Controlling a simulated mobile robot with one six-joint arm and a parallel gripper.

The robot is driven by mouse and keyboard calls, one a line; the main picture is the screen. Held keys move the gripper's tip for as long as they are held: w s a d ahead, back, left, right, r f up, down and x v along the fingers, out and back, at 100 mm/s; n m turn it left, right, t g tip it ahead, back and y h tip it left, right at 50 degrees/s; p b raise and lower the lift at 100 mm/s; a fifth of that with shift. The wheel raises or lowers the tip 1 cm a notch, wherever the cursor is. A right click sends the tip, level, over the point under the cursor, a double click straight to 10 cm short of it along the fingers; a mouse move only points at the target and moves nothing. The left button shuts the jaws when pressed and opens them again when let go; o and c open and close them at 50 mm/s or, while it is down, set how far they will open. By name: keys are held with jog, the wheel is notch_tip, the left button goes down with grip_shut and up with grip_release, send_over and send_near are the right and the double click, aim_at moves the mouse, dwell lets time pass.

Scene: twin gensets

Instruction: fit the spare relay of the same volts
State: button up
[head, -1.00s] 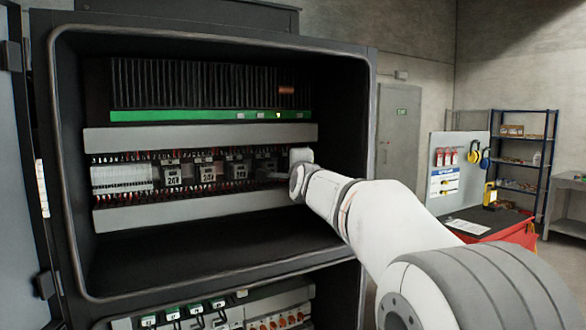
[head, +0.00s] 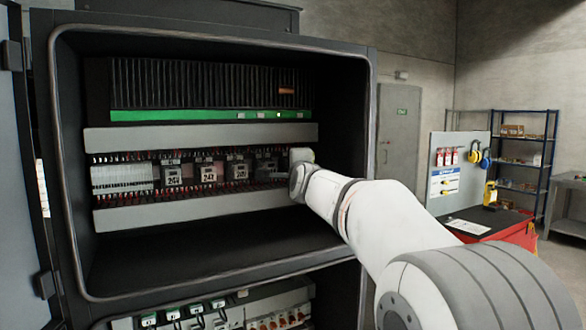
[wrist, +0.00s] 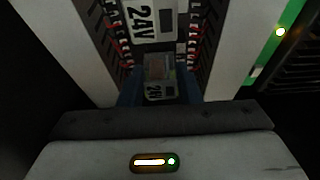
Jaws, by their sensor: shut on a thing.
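My gripper (wrist: 159,93) is shut on a relay (wrist: 158,70) with a pale label reading 24V, seen between the fingers in the wrist view. Another relay (wrist: 142,18) marked 24V sits just beyond it in the row. In the head view my gripper is at the right end of the relay row, and its fingers are hard to make out. Three relays stand in that row: one at left (head: 173,178), one in the middle (head: 208,175) and one at right (head: 238,172). Whether the held relay is fully seated in a socket cannot be told.
Grey wiring ducts (head: 200,137) run above and below the row, with red-tipped wires (wrist: 125,45) close on both sides. The cabinet frame (head: 367,130) stands close to my arm. A workbench (head: 480,222) and shelves (head: 525,150) stand at right.

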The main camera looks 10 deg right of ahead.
jog(key=shift+w, duration=0.1)
jog(key=o, duration=1.1)
